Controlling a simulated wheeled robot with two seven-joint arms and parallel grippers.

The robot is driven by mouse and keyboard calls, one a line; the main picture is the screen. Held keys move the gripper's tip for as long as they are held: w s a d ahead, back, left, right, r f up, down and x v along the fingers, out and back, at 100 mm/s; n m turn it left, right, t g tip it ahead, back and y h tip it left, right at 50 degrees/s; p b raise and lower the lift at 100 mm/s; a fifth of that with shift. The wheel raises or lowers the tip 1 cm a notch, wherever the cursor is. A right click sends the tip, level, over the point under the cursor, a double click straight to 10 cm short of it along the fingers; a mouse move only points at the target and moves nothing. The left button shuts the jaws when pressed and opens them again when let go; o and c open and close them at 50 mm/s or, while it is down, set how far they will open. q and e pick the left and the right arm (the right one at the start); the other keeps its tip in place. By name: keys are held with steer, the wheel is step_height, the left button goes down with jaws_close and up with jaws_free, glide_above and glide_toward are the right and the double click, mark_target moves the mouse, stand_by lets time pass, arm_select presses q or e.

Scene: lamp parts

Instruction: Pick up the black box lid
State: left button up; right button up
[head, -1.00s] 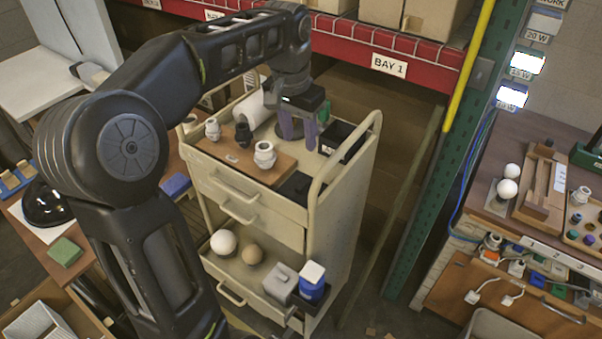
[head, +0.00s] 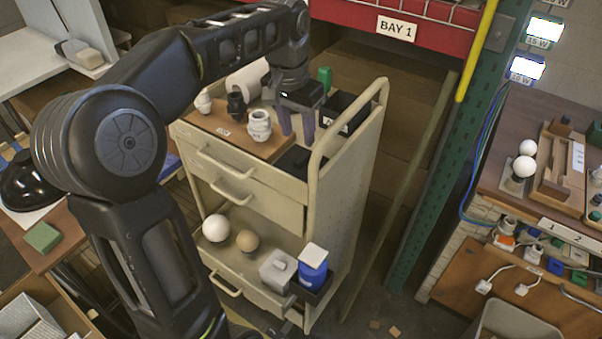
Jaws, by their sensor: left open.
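A flat black piece, seemingly the black box lid (head: 292,159), lies on the top of the beige cart (head: 345,165), near its front right corner. My left gripper (head: 298,136) hangs fingers-down over the cart top, just behind the lid in the picture. Its two purple fingers are apart with nothing between them. I cannot tell how high the fingertips are above the surface. An open black box (head: 343,112) stands to the right of the gripper. My right gripper is not in view.
A wooden board with a white socket (head: 260,126) and a dark socket (head: 236,105) lies left of the lid. The cart's raised handle rail (head: 322,135) runs close on its right. A white roll (head: 247,78) and a green item (head: 324,75) stand behind.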

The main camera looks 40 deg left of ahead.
mark_target(301, 158)
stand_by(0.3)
arm_select(q)
steer(key=shift+w+f, duration=0.15)
steer(key=shift+f, duration=1.1)
steer(key=f, duration=0.1)
steer(key=f+p, duration=0.1)
steer(key=f, duration=0.3)
steer(key=shift+w+a+f, duration=0.1)
steer(key=shift+w, duration=0.3)
steer(key=shift+c, duration=0.3)
jaws_close()
